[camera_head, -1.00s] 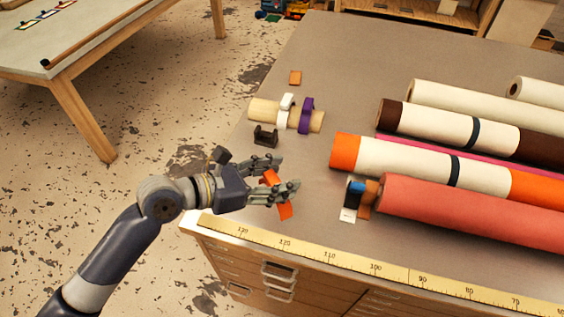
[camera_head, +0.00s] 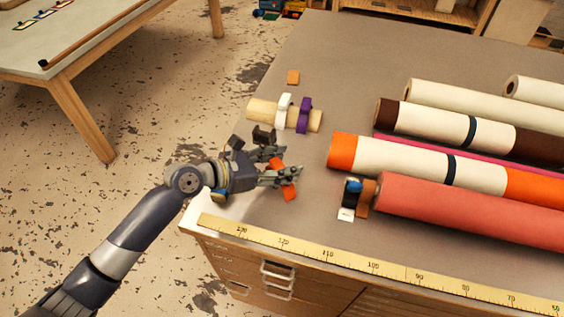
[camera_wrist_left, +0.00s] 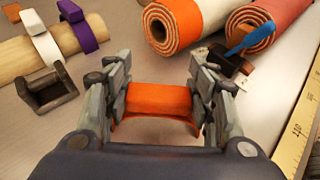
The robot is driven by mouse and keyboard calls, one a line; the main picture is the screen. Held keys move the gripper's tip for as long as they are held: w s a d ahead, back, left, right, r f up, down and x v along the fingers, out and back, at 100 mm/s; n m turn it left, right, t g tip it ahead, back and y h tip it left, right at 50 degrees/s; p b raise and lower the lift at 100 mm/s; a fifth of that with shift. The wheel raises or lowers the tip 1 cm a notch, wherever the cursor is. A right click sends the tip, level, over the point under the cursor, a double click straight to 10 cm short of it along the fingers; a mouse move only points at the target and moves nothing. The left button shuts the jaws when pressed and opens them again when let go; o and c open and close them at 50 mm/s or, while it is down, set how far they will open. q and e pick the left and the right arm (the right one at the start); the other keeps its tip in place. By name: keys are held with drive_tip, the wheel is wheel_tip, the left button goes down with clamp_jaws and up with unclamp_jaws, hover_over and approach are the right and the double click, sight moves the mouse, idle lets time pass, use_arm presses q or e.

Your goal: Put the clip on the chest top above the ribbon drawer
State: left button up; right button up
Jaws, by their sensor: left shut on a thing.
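An orange curved clip (camera_head: 288,192) is held between the fingers of my left gripper (camera_head: 289,162), above the chest top near its left end. In the left wrist view the clip (camera_wrist_left: 160,98) spans the gap between both fingers, its open side toward the camera. The grey chest top (camera_head: 320,215) lies below, and I cannot tell whether the clip touches it. Wooden drawers with metal handles (camera_head: 277,272) show under the front edge. I cannot tell which one is the ribbon drawer. My right gripper is not in view.
A black holder (camera_head: 263,134) stands just beyond the gripper. Behind it lies a wooden bar with white and purple clips (camera_head: 303,115). Several rolls, including a red roll (camera_head: 470,210), fill the right side. A yellow ruler (camera_head: 340,259) runs along the front edge, with bare top behind it.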

use_arm(q)
drive_tip(key=shift+f, duration=0.1)
drive_tip(key=o, duration=1.2)
drive_tip(key=b+v, duration=0.1)
drive_tip(key=v, duration=1.1)
drive_tip(key=shift+b, duration=0.4)
